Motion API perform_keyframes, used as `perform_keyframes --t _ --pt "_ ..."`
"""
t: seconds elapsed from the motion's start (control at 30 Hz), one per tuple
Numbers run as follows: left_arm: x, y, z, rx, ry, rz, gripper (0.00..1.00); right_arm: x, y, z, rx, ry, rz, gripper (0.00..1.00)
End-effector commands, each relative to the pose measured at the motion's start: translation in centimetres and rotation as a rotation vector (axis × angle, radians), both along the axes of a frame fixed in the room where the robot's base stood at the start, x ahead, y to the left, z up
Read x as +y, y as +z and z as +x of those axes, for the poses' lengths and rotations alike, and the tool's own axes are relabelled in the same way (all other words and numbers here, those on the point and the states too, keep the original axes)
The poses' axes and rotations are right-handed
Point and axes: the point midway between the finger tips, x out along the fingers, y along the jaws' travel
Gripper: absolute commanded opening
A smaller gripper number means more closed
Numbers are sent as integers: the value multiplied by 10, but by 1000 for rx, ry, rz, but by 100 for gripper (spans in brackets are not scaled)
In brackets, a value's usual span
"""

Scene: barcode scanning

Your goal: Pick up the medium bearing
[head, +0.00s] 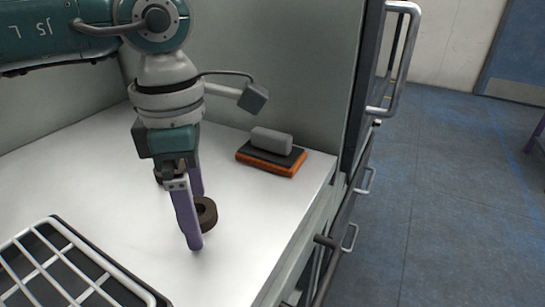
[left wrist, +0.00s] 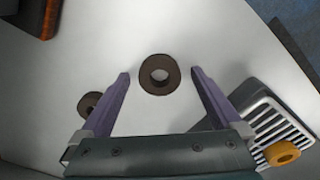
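In the left wrist view a dark brown ring-shaped bearing (left wrist: 160,74) lies flat on the white counter, just ahead of the fingertips and between their lines. In the head view this bearing (head: 207,213) is partly hidden behind a purple finger. A second, smaller-looking dark ring (left wrist: 90,104) lies outside the left-hand finger. In the head view a dark ring (head: 158,174) is mostly hidden behind my gripper. My left gripper (head: 195,222) points down, open and empty; its fingers also show in the left wrist view (left wrist: 160,74). My right gripper is not in view.
An orange and black block with a grey piece on top (head: 271,153) stands near the back wall. A white wire rack (head: 60,270) over a dark tray is at front left. The counter's right edge drops to the floor.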

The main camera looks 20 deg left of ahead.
Motion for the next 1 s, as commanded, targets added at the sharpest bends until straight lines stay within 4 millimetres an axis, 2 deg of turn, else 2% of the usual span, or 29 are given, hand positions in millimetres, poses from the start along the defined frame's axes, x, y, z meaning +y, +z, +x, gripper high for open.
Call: perform_keyframes --t 0.07,0.87,1.0 --pt "0 0 0 0 0 0 91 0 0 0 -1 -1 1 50" --pt "0 1 0 -1 1 0 1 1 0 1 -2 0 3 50" --pt "0 1 1 -1 1 0 0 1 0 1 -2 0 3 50"
